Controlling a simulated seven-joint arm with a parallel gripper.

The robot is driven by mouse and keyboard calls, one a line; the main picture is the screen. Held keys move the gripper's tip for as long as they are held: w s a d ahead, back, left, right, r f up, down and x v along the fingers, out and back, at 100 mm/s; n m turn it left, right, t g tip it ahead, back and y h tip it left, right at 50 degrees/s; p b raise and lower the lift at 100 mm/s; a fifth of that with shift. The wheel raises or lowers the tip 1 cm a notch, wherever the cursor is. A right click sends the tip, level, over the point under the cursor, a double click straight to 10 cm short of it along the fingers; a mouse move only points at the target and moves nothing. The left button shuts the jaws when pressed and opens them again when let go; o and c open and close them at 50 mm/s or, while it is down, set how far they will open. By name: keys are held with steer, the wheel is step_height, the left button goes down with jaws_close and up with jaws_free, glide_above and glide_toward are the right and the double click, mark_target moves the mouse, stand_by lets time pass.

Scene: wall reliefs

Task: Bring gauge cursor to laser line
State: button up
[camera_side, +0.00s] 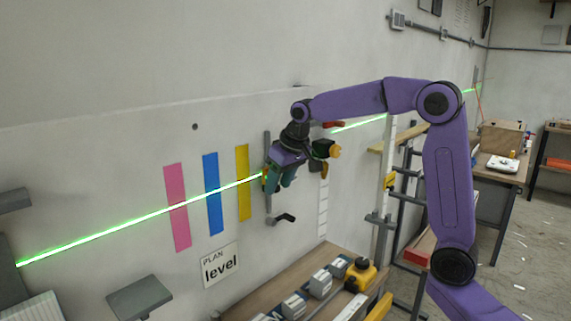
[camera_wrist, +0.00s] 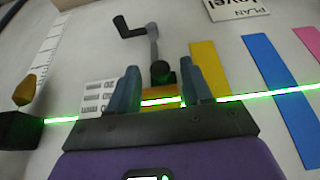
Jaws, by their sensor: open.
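The green laser line (camera_side: 105,232) slants across the wall; it also crosses the wrist view (camera_wrist: 270,92). My gripper (camera_side: 271,181) is at the grey vertical rail (camera_side: 267,144), near the line. In the wrist view my gripper (camera_wrist: 159,72) is open, one finger on each side of an orange block (camera_wrist: 158,93). The line runs over this block; finger contact cannot be told. An orange pointer (camera_wrist: 24,90) stands beside a white graduated scale (camera_wrist: 46,58), against a black block (camera_wrist: 18,130). Which orange piece is the cursor is not clear.
A crank handle (camera_side: 285,218) sticks out at the rail's lower end. Pink (camera_side: 177,207), blue (camera_side: 212,195) and yellow (camera_side: 243,183) strips are on the wall to its left. A cluttered bench (camera_side: 255,307) stands below. A grey shelf (camera_side: 140,296) juts out at lower left.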

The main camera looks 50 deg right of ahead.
steer(key=v, duration=1.7)
steer(key=s+a+f+n+g+y, duration=0.15)
steer(key=s+a+f+n, duration=0.45)
steer(key=s+a+f, duration=0.6)
steer(key=s+d+f+n+g+h, duration=0.1)
steer(key=s+f+n, duration=0.5)
steer(key=s+f, duration=0.8)
steer(key=s+d+g, duration=0.1)
steer(key=s+d, duration=0.1)
steer(key=s, duration=0.1)
steer(key=shift+s+n+g, duration=0.3)
steer(key=shift+g, duration=0.05)
